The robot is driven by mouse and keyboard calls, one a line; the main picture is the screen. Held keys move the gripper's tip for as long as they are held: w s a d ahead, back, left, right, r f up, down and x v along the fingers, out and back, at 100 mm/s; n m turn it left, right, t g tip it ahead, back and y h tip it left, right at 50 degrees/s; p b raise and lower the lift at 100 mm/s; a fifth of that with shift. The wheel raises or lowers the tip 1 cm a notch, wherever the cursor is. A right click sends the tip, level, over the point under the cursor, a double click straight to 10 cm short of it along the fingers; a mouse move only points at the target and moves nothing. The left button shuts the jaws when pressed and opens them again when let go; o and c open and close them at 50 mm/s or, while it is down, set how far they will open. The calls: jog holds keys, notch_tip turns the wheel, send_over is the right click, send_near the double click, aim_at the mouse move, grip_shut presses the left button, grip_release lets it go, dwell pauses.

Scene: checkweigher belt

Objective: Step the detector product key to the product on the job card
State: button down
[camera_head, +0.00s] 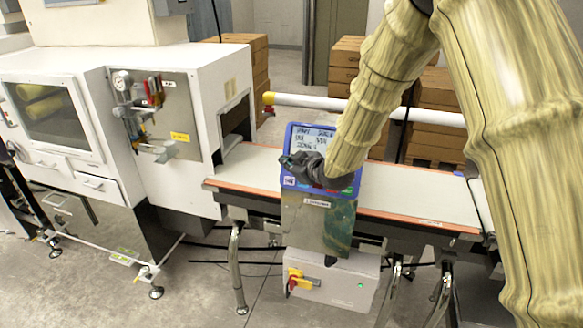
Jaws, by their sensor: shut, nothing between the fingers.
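A control panel with a blue frame (297,131) and a pale screen (311,141) with dark lines of text stands at the front of the conveyor. My gripper (292,163) is shut and empty, in front of the lower left part of the panel. I cannot tell whether its fingertips touch the panel. My gripper and arm cover part of the panel's lower half and right side. A bit of red and green shows at its lower right. The product key cannot be made out. No job card can be told for certain.
The belt (410,205) runs left to right behind the panel. A white machine (190,60) with gauge and tools stands left. A grey box (345,285) with a red-yellow switch sits below. Brown cartons (345,60) are stacked behind a white rail (310,102).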

jog(key=shift+s, duration=0.15)
dwell(0.3)
jog(key=shift+s+a+r, duration=0.25)
jog(key=shift+s+r, duration=0.1)
jog(key=shift+s, duration=0.2)
jog(key=shift+s+a+r, duration=0.25)
jog(key=shift+s+r, duration=0.1)
jog(key=shift+s, duration=0.35)
jog(key=shift+s+a+r, duration=0.2)
jog(key=shift+s+r, duration=0.2)
jog(key=shift+s, duration=0.35)
jog(key=shift+s+a+r, duration=0.25)
jog(key=shift+s+r, duration=0.1)
jog(key=shift+s, duration=0.35)
jog(key=s+a+r+p, duration=0.1)
jog(key=s+r, duration=0.1)
jog(key=s, duration=0.3)
jog(key=shift+a+r, duration=0.3)
jog(key=shift+r, duration=0.1)
dwell(0.4)
